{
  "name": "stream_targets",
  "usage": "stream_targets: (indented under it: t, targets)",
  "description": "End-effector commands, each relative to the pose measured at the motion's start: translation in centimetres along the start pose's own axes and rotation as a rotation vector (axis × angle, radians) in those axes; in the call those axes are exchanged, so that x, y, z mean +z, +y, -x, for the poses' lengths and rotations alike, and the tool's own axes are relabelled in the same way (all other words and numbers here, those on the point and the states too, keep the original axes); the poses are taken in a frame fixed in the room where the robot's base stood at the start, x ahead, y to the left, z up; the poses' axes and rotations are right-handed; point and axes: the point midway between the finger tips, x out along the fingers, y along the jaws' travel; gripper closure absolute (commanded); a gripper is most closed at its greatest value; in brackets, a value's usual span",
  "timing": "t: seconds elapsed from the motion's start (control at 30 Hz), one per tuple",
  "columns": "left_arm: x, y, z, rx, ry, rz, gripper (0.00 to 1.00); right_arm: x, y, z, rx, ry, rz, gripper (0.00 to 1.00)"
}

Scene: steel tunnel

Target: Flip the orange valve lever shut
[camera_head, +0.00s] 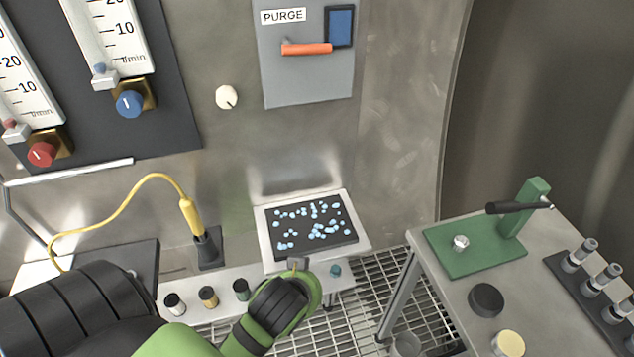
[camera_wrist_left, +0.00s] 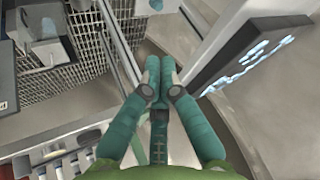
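The orange valve lever (camera_head: 307,48) lies roughly horizontal on a grey panel (camera_head: 308,85) labelled PURGE on the steel wall. A small blue window with a dark frame (camera_head: 340,26) sits at the lever's right end. My left arm comes in from the lower left, and its wrist is well below the lever, in front of the shelf. In the left wrist view the teal fingers of my left gripper (camera_wrist_left: 160,80) are together, with nothing visible between them. In the head view the fingers are mostly hidden by the wrist. The lever is not in the wrist view. My right gripper is not in view.
A tray of blue pieces (camera_head: 263,232) sits below the panel, close to my left wrist. A yellow cable (camera_head: 120,207), flow meters (camera_head: 125,50) and a white knob (camera_head: 227,97) are to the left. A bench with a green stand (camera_head: 480,262) is at right. The wall around the lever is clear.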

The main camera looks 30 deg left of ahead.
Motion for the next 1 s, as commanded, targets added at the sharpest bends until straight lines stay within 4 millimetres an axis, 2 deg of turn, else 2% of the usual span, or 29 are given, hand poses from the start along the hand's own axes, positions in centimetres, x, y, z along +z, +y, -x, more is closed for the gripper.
stream_targets:
  t: [0.03, 0.17, 0.27, 0.3, 0.37, 0.4, 0.5, 0.6, 0.73, 0.83, 1.0]
  targets:
    - [-2.6, -0.8, 0.3, -0.052, 0.073, 0.028, 1.0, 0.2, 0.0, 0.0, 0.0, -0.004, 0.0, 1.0]
    - [-9.4, -3.4, 2.0, -0.211, 0.278, 0.105, 1.0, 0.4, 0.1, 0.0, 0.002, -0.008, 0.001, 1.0]
    - [-15.0, -5.5, 4.9, -0.34, 0.465, 0.169, 1.0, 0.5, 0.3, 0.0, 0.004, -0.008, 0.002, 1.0]
    - [-17.1, -6.2, 6.4, -0.392, 0.544, 0.194, 1.0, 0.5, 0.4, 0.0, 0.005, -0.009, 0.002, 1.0]
    - [-20.1, -7.3, 9.1, -0.467, 0.664, 0.23, 1.0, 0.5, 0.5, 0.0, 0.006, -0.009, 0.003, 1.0]
    - [-21.9, -7.9, 11.1, -0.516, 0.743, 0.252, 1.0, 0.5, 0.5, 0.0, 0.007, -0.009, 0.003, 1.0]
    - [-25.4, -9.1, 16.1, -0.625, 0.924, 0.299, 1.0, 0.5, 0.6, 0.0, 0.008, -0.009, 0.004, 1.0]
    - [-27.7, -9.6, 20.7, -0.712, 1.073, 0.33, 1.0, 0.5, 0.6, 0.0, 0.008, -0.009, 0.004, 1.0]
    - [-29.2, -9.9, 24.9, -0.79, 1.203, 0.353, 1.0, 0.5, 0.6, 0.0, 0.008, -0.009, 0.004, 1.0]
    - [-29.7, -9.9, 26.7, -0.822, 1.254, 0.361, 1.0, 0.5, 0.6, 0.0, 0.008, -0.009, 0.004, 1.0]
    - [-29.8, -9.9, 27.4, -0.837, 1.275, 0.362, 1.0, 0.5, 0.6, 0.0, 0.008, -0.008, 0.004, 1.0]
